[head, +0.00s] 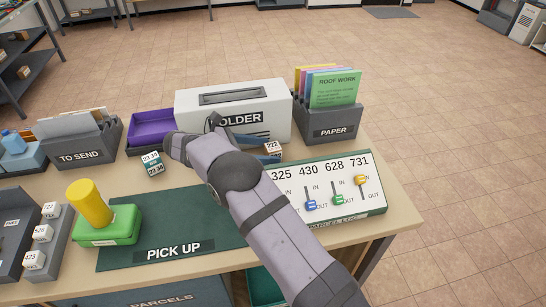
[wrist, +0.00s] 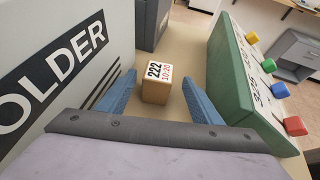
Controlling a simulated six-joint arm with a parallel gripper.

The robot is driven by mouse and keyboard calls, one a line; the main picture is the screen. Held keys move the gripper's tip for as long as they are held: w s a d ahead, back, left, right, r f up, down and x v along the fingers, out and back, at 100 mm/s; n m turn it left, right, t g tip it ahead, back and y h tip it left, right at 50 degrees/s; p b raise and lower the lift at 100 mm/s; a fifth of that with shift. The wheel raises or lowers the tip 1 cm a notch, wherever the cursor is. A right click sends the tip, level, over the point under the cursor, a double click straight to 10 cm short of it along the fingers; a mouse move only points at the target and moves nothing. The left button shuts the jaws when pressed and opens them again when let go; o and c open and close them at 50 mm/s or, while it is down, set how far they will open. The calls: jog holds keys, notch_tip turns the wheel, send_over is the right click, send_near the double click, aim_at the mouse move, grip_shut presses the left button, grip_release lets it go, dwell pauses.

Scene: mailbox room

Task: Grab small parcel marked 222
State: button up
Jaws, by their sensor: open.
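The small parcel marked 222 (wrist: 155,87) is a tan box with a white top label that also carries red digits. It stands on the table between the white folder machine and the green-backed parcel log panel. In the head view the parcel (head: 272,147) shows just past my gripper's blue finger. My gripper (wrist: 162,95) is open, with one blue finger on each side of the parcel in the wrist view. In the head view my arm hides part of my gripper (head: 268,156).
The white folder machine (head: 270,100) stands close on one side, and the parcel log panel (head: 325,185) on the other. The grey paper holder (head: 330,124) is behind. A pick up mat (head: 170,245), a green stamp pad (head: 108,228) and a purple tray (head: 150,130) lie to the left.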

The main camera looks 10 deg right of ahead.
jog(key=shift+p+x, duration=1.3)
jog(key=shift+x, duration=2.3)
jog(key=shift+w, duration=0.2)
jog(key=shift+c, duration=0.6)
jog(key=c, duration=1.1)
